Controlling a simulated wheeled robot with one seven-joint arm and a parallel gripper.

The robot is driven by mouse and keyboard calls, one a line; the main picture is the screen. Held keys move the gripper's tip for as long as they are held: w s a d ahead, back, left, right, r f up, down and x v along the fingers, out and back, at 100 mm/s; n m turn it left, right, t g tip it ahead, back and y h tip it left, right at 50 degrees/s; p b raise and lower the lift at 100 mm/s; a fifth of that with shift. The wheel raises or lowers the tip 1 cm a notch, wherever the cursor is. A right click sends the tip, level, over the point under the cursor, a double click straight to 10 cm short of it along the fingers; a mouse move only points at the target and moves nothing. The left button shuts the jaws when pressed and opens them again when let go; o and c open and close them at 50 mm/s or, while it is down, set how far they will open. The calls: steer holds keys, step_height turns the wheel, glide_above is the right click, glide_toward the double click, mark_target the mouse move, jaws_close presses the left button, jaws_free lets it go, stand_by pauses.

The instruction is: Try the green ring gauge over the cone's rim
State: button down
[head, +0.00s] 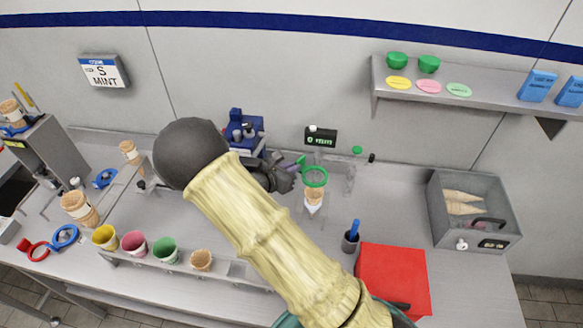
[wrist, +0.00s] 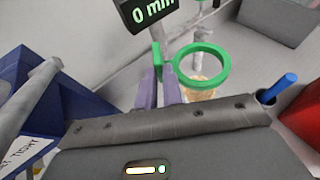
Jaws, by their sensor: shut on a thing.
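The green ring gauge (head: 315,186) is held out level by its tab in my gripper (head: 299,167), which is shut on it. In the wrist view the purple fingers (wrist: 161,92) close on the tab and the ring (wrist: 222,76) reaches out to the right. A waffle cone (head: 313,196) stands upright in a white holder just below the ring in the head view. In the wrist view the cone (wrist: 198,94) shows under and through the ring's near side. The ring looks above the rim; whether they touch I cannot tell.
A digital readout (head: 321,136) stands behind the cone; it reads 0 mm in the wrist view (wrist: 148,12). A blue device (head: 243,128) is left of the cone. A cup with a blue handle (head: 350,241) and a red box (head: 392,278) stand front right. A rack of coloured cups lines the front.

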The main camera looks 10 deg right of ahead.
step_height(320, 180, down, 6)
steer(key=b, duration=0.3)
steer(key=shift+b, duration=0.35)
steer(key=shift+s+d, duration=0.1)
stand_by(0.9)
steer(key=shift+f+b, duration=0.4)
steer(key=shift+b, duration=0.25)
stand_by(1.6)
steer(key=shift+r, duration=0.4)
steer(key=shift+f+b, duration=0.4)
stand_by(2.7)
steer(key=shift+r, duration=0.25)
